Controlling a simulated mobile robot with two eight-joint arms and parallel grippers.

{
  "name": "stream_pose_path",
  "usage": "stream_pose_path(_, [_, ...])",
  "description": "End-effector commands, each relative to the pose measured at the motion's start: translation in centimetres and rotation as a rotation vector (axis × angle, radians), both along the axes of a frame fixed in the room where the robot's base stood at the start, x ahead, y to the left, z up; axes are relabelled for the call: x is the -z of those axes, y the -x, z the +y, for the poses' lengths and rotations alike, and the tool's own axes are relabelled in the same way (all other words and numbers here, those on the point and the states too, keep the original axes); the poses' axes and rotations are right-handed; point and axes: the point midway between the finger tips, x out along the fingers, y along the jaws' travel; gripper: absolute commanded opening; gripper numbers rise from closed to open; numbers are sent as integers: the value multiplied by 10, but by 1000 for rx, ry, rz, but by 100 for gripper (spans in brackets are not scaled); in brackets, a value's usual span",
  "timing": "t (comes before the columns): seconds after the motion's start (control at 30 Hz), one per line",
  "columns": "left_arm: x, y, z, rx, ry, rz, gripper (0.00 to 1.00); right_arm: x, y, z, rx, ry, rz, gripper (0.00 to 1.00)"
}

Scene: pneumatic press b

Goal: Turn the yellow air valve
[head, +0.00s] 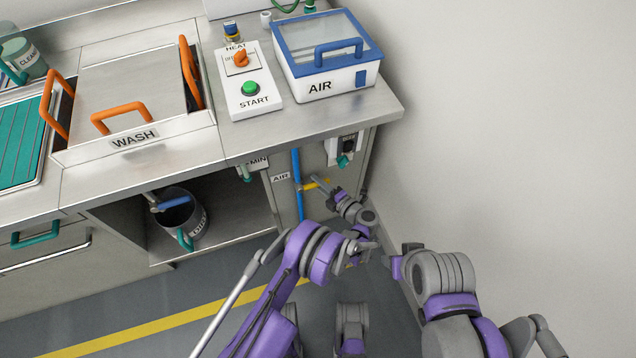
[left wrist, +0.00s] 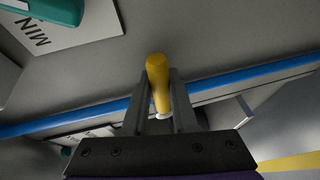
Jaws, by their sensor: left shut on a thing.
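The yellow air valve handle (head: 309,186) sits on the blue vertical pipe (head: 296,168) under the counter, beside the AIR label (head: 280,178). My left gripper (head: 318,182) reaches it from the right and is shut on the handle. In the left wrist view the yellow handle (left wrist: 158,75) stands between the two dark fingers of my left gripper (left wrist: 161,95), with its rounded end past the fingertips. The blue pipe (left wrist: 240,80) runs across behind it there. The valve body is mostly hidden by the fingers. My right arm shows at lower right, but its gripper cannot be made out.
The counter edge (head: 320,135) overhangs the valve.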

Motion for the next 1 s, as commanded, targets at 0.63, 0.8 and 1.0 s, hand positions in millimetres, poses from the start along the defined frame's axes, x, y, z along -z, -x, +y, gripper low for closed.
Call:
stream_pose_path(0.63, [-8,0,0,0,122,-38,0,2,0,0,0,0,1,50])
stream_pose_path(0.8, [-16,1,2,0,241,-77,0,3,0,0,0,0,1,50])
stream_pose_path(1.0, [-25,2,5,0,382,-122,0,5,-1,0,0,0,2,50])
